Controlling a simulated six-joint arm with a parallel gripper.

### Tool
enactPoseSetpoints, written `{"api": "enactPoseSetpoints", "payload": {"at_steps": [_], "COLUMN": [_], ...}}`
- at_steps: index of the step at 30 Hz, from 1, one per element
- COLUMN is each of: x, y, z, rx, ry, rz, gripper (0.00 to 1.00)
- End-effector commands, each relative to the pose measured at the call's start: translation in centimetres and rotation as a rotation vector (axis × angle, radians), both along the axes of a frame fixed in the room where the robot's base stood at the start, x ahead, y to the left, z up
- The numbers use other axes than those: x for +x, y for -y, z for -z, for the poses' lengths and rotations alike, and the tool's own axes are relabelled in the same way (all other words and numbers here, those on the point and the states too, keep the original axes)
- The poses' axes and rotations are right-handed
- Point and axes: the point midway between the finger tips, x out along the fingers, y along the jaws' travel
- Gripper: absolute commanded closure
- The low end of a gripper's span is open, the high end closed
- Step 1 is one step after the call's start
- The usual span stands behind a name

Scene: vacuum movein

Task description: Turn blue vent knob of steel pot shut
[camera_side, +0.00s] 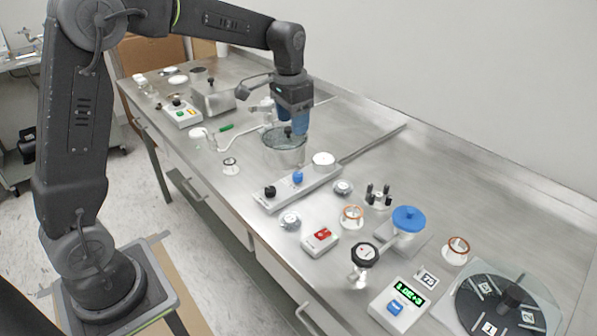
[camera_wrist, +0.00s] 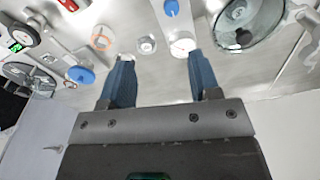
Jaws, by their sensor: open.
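The steel pot (camera_side: 285,152) has a clear lid with a black knob, and it also shows at the upper right of the wrist view (camera_wrist: 250,20). A small blue knob (camera_side: 298,177) stands on a narrow steel block (camera_side: 283,196) in front of the pot, between a black knob and a white round cap (camera_side: 323,159). The blue knob also shows at the top edge of the wrist view (camera_wrist: 171,8). My gripper (camera_side: 292,130) points down with its blue fingers apart and empty. In the side view it overlaps the pot's back part. In the wrist view its fingertips (camera_wrist: 158,58) lie below the blue knob, apart from it.
Small flanges and orange-ringed parts (camera_side: 351,217) lie to the right of the block. A red-switch box (camera_side: 320,239), a blue-topped part (camera_side: 408,219), a gauge (camera_side: 364,255) and a green-display box (camera_side: 397,305) stand nearer the front. Bare bench lies along the wall.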

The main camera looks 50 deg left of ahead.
Motion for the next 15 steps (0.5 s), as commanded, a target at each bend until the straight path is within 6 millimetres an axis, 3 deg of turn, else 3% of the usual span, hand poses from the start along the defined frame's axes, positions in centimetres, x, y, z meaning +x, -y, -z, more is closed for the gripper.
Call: {"api": "enactPoseSetpoints", "payload": {"at_steps": [3,6,11,15], "x": [2.2,3.0,3.4,3.3], "y": [-1.2,-1.7,-1.9,-1.9], "z": [2.3,3.3,4.3,6.2], "rx": [-0.006,-0.009,-0.011,-0.011], "ry": [-0.044,-0.062,-0.070,-0.073], "rz": [0.015,0.024,0.028,0.028], "gripper": [0.43,0.43,0.43,0.43]}}
